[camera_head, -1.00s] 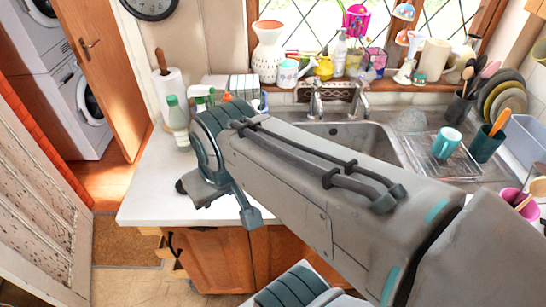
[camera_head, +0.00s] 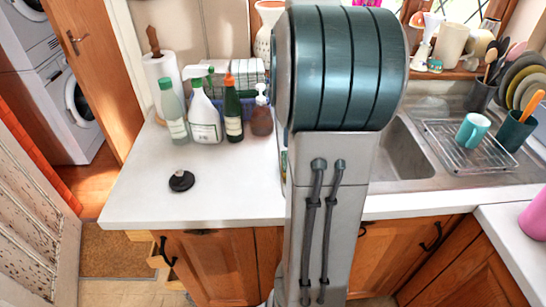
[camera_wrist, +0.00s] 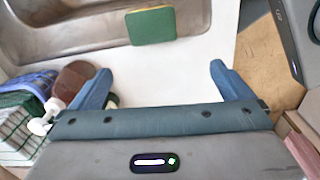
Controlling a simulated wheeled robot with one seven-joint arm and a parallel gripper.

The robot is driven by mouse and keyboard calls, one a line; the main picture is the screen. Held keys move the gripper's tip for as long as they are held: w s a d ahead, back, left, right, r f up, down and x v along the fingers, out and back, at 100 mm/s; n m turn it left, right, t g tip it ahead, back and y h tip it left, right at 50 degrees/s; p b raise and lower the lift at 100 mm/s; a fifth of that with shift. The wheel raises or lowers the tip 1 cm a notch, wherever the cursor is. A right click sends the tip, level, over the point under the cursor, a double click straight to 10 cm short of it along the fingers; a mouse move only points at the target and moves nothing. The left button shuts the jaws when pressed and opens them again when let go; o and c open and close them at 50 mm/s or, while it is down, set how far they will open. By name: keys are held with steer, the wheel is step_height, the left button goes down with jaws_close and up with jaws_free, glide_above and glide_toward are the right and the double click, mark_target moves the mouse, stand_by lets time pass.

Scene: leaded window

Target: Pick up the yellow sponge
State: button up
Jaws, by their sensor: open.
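The sponge (camera_wrist: 150,27) shows in the wrist view as a green pad with a yellow edge. It lies at the rim of the sink (camera_wrist: 60,30), beside the white counter. My gripper (camera_wrist: 162,80) is open, with its two blue fingers wide apart and nothing between them but white counter below. The sponge is ahead of the fingertips, toward the top of the picture and a little left of the midline, apart from both fingers. In the head view my arm stands in front of the sink's left part, and neither the sponge nor my gripper can be seen.
A spray bottle (camera_head: 204,116), a dark green bottle (camera_head: 233,112) and a brown soap pump (camera_head: 262,118) stand on the counter left of my arm. A black plug (camera_head: 181,181) lies on the clear counter (camera_head: 150,205). A drying rack (camera_head: 462,150) holds a teal mug (camera_head: 472,130).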

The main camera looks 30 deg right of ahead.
steer(key=shift+n, duration=0.4)
steer(key=f, duration=0.3)
steer(key=d+f, duration=0.1)
steer(key=f, duration=0.2)
steer(key=d+f, duration=0.1)
steer(key=f, duration=0.3)
steer(key=shift+d, duration=0.1)
step_height(320, 180, down, 5)
steer(key=shift+w+d+f+p, duration=0.1)
steer(key=shift+w+d+p, duration=0.05)
steer(key=shift+p, duration=0.25)
steer(key=c, duration=0.9)
